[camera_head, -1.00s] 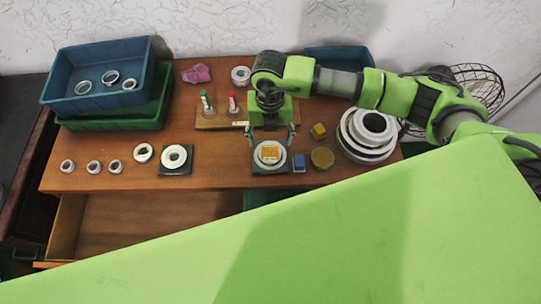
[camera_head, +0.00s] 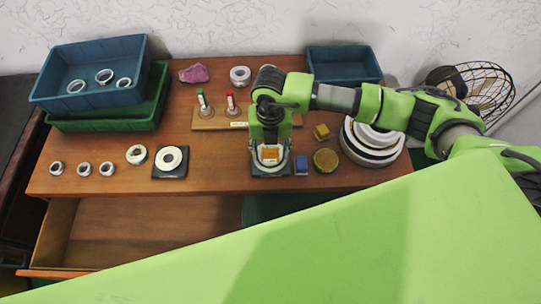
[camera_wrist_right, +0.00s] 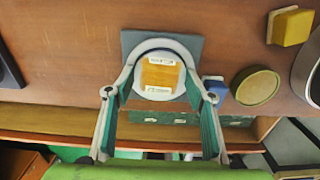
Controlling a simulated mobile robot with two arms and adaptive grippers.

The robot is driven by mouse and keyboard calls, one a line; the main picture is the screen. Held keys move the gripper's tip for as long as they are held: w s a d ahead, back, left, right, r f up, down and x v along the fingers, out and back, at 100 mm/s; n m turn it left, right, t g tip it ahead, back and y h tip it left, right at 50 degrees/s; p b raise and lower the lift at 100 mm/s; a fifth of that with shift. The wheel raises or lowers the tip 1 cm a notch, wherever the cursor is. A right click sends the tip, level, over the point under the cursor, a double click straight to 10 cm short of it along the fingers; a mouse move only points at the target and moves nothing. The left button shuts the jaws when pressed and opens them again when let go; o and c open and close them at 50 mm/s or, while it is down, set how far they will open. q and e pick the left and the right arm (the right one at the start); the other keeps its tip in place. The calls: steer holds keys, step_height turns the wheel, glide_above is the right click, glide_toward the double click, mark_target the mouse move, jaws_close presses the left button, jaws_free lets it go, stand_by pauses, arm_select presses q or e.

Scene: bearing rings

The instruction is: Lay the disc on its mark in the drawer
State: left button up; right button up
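A white round disc with an orange square label (camera_wrist_right: 159,74) sits on a dark square pad (camera_wrist_right: 187,46) near the table's front edge; the disc also shows in the head view (camera_head: 270,155). My right gripper (camera_wrist_right: 160,82) is over it, fingers spread one on each side, open; I cannot tell whether the tips touch the disc. The open drawer (camera_head: 150,232) is below the table's front, its bare wooden floor visible at left. My green body hides much of its right part. No mark shows in it. My left gripper is not in view.
A blue block (camera_head: 301,165), a brass round tin (camera_head: 326,160) and a yellow block (camera_head: 321,131) stand close on the right, with stacked white rings (camera_head: 368,157) beyond. Another pad (camera_head: 170,172) with a ring is at left. A peg stand (camera_head: 215,122) is behind.

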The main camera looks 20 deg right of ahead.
mark_target(270, 154)
steer(key=shift+r, duration=0.15)
steer(key=shift+w+r, duration=0.1)
steer(key=shift+r, duration=0.1)
steer(key=shift+r+p, duration=1.65)
steer(key=shift+r, duration=0.5)
steer(key=shift+r, duration=0.1)
